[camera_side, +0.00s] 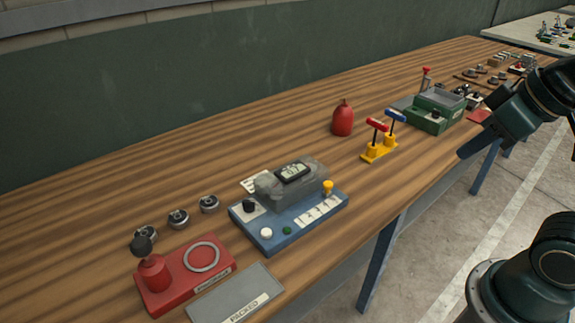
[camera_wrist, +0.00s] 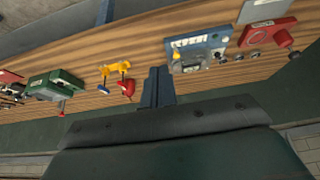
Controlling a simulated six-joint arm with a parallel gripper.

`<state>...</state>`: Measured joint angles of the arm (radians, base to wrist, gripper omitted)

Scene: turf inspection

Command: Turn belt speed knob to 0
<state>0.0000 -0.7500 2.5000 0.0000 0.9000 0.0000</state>
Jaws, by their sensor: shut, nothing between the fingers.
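A blue machine (camera_side: 268,236) with a grey block and a small dark display (camera_side: 293,172) on top stands on the wooden bench. A black knob (camera_side: 249,205) is at its left end and a yellow knob (camera_side: 327,187) at its right end. A white button (camera_side: 266,233) and a green button (camera_side: 287,230) are on its front. I cannot read which knob is the belt speed one or its setting. The blue machine also shows in the wrist view (camera_wrist: 213,42). My gripper (camera_side: 463,154) is shut and empty, at the bench's right edge, well away from the machine; its fingers show in the wrist view (camera_wrist: 157,72).
A yellow stand with red and blue handles (camera_side: 379,152) and a green box (camera_side: 431,118) stand between my gripper and the machine's side of the bench. A red bottle (camera_side: 343,119) stands behind. A red base (camera_side: 186,274) and grey plate (camera_side: 236,292) lie front left.

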